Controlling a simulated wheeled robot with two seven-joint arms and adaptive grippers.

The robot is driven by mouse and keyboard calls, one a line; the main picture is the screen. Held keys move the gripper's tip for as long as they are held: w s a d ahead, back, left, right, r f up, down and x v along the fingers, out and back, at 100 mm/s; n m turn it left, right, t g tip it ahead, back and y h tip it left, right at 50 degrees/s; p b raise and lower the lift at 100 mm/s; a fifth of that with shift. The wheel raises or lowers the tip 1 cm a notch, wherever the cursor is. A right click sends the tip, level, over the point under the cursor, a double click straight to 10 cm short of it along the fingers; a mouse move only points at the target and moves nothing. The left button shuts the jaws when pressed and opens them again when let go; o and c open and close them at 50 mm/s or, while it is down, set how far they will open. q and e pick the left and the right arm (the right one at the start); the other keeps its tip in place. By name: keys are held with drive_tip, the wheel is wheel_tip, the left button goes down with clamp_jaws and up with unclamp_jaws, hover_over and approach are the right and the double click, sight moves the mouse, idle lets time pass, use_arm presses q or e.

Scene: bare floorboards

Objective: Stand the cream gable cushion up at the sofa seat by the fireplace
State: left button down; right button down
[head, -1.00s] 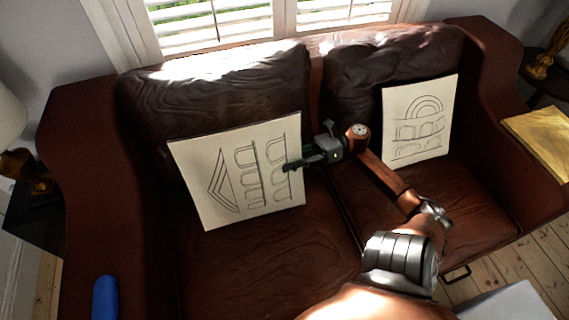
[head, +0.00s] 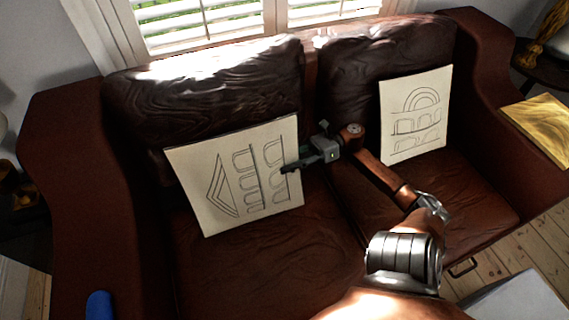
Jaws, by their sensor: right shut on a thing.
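The cream gable cushion (head: 222,160) is at the left sofa seat, leaning against the dark brown back cushion. Its drawing lies on its side, with the gable's point towards the left and rows of arches to the right. The cushion is tilted, its lower left corner down near the seat (head: 265,262). My right gripper (head: 290,168) is shut on the cushion's right edge, with one finger in front of the cream face. The other finger is hidden. My left gripper is not in view. No fireplace shows.
A second cream cushion (head: 415,112), with an arch drawing, leans upright at the right seat. Brown sofa arms rise at both sides. A yellow cushion-like thing (head: 540,125) lies beyond the right arm. A blue thing (head: 99,304) is at the lower left. The left seat front is clear.

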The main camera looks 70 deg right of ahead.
drive_tip(key=c, duration=1.3)
unclamp_jaws()
drive_tip(key=v, duration=1.2)
drive_tip(key=shift+r, duration=0.1)
